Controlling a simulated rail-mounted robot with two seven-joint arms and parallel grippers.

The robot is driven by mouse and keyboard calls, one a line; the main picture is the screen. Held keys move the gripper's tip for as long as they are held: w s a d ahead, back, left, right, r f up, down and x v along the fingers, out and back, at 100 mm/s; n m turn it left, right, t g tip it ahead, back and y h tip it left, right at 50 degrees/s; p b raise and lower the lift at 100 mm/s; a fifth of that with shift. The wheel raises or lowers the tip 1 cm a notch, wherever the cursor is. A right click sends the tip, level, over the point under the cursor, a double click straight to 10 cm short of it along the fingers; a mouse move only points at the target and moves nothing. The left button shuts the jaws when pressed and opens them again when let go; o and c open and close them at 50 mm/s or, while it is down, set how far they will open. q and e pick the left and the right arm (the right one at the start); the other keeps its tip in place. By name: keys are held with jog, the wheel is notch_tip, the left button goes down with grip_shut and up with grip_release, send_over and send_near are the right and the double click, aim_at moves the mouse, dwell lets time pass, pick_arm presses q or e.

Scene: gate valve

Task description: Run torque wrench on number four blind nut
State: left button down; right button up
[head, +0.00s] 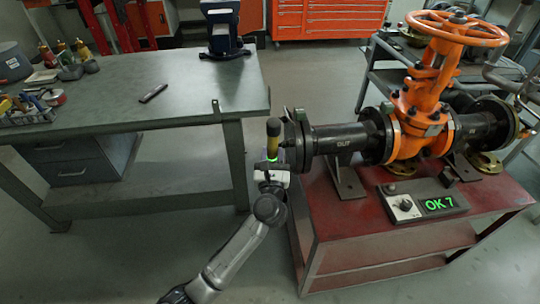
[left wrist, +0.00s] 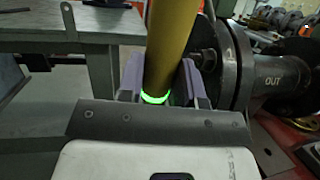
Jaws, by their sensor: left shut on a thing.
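My left gripper (head: 272,168) is shut on the torque wrench, whose yellow handle (head: 273,142) with a dark end stands up out of the jaws. In the left wrist view the yellow handle (left wrist: 160,45) rises between the two purple-grey fingers, with a green glowing ring (left wrist: 154,98) at its base. The wrench is close beside the blind flange (head: 298,140) at the OUT end of the pipe. A nut (left wrist: 206,60) shows on the flange just right of the handle. The wrench's working end is hidden, so I cannot tell whether it sits on a nut. My right gripper is not in view.
The orange gate valve (head: 418,100) and black pipe stand on a red table (head: 345,225). A box there displays OK 7 (head: 440,204) in green. A grey workbench (head: 180,95) with tools is at left, its corner near my gripper. Floor is clear in front.

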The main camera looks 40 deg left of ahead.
pick_arm(q)
jog(key=shift+w+d+r+b, duration=0.15)
jog(key=shift+w+d+b, duration=0.15)
jog(key=shift+w+d, duration=0.65)
dwell(0.6)
jog(key=shift+w+d, duration=0.15)
jog(key=shift+w, duration=0.05)
dwell(0.5)
dwell(0.6)
jog(key=shift+s+p, duration=0.1)
jog(key=shift+p, duration=0.2)
jog(key=shift+s+a+r+p, duration=0.1)
jog(key=shift+s+a+p, duration=0.6)
jog(key=shift+s+a, duration=0.35)
jog(key=shift+s+a+p, duration=0.3)
jog(key=shift+s+a, duration=0.25)
